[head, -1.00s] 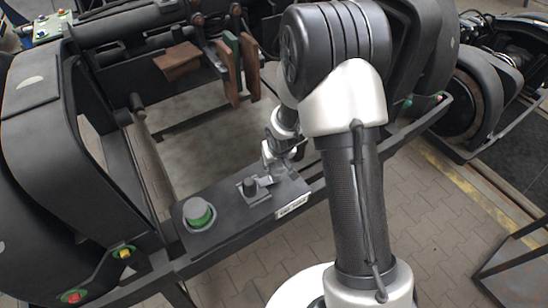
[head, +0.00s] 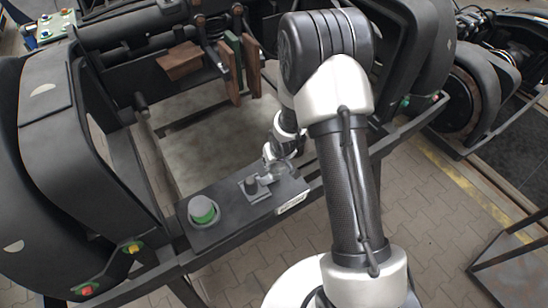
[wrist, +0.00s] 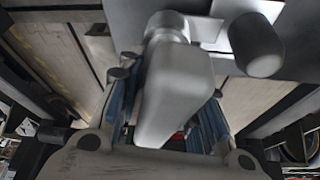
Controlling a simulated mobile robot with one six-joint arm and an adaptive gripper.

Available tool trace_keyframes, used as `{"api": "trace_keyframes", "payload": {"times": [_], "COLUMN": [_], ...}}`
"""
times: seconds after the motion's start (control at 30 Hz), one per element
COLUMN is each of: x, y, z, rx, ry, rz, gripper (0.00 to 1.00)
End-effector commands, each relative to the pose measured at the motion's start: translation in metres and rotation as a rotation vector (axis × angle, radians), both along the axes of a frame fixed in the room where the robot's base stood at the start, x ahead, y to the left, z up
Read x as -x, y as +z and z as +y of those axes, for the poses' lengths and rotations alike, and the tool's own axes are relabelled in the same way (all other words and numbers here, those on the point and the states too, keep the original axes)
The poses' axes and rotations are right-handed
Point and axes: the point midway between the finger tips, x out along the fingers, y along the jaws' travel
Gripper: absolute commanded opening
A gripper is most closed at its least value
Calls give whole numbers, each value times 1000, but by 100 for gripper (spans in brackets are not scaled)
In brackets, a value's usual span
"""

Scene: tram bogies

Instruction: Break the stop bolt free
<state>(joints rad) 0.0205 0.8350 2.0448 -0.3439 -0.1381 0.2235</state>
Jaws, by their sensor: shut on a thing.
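My gripper (head: 270,172) is at the dark beam, above a small plate that carries a short dark cylinder (head: 251,185). In the wrist view my gripper (wrist: 170,135) is shut on a smooth grey handle-like piece (wrist: 172,95). That piece runs up to a rounded end over the plate, beside the grey cylinder (wrist: 257,45). I cannot tell which of these is the stop bolt, or whether the held piece touches the cylinder. The fingertips are largely hidden behind the held piece.
A green-ringed round cap (head: 203,210) stands on the beam left of the plate. A white label (head: 291,203) is on the beam's edge. Dark bogie housings (head: 85,150) rise at the left. Brown blocks (head: 180,61) hang beyond. Paved floor (head: 235,265) is clear in front.

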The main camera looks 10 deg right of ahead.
Motion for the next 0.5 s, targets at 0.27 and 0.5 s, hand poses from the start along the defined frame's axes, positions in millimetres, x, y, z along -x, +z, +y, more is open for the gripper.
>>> {"api": "trace_keyframes", "payload": {"times": [0.27, 0.5], "x": [0, 0], "y": [2, 2], "z": [0, 1], "rx": [0, 0], "ry": [30, 56], "rz": [0, 0], "gripper": [0, 0]}}
